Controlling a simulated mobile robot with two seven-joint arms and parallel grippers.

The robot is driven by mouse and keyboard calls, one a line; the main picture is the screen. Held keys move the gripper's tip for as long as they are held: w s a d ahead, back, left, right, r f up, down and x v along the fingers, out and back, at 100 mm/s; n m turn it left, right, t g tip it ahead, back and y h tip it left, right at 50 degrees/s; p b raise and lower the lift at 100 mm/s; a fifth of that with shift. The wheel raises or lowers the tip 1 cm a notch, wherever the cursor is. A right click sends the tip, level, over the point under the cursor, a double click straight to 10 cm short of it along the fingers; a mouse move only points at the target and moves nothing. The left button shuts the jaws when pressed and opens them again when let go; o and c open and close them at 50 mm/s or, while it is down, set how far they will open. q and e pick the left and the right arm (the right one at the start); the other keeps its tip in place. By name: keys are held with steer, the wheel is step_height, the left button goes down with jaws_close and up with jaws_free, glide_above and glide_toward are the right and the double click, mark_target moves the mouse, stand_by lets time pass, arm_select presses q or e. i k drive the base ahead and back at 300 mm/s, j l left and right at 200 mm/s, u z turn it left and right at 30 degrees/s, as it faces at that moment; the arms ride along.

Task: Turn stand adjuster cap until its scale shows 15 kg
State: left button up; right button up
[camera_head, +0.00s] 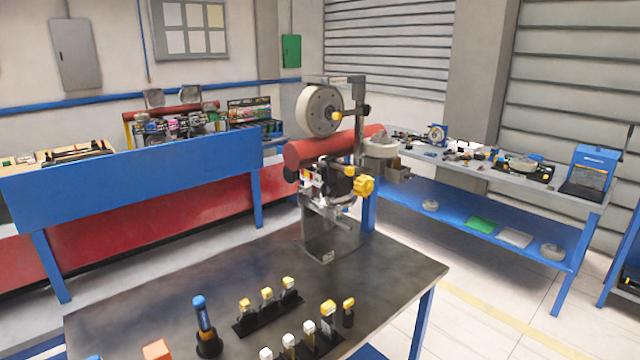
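A stand (332,235) with a machine on it is upright at the far end of the dark table. A yellow knob (363,186) sticks out on its right side. It may be the adjuster cap, but I cannot tell for sure. A round grey wheel (320,110) is at the top, and a red cylinder (320,149) lies across behind the stand or on it; I cannot tell which. No scale or kg marking is readable at this size. Neither of my grippers shows in this view.
On the dark table (250,270), a blue-topped tool (203,318) stands in a black holder, near racks of yellow-topped (267,294) and white-topped pieces (288,342). An orange block (157,349) is at the front edge. Blue-framed benches (140,180) stand behind left and right (480,222).

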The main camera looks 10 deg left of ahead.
mark_target(363, 186)
steer(key=k+j+z, duration=0.1)
steer(key=k+j, duration=0.3)
steer(key=j+z, duration=0.1)
steer(key=j, duration=0.7)
steer(key=k+j+z, duration=0.15)
steer(key=j, duration=0.65)
steer(key=k+u, duration=0.15)
steer(key=k, duration=0.45)
steer(key=u, duration=1.65)
steer(key=l+u, duration=0.65)
steer(key=k+l, duration=0.1)
steer(key=l, duration=0.35)
steer(key=k+l, duration=0.1)
steer(key=l, duration=0.8)
steer(key=k+l, duration=0.15)
steer(key=l, duration=0.3)
steer(key=k+l, duration=0.1)
steer(key=l, duration=0.35)
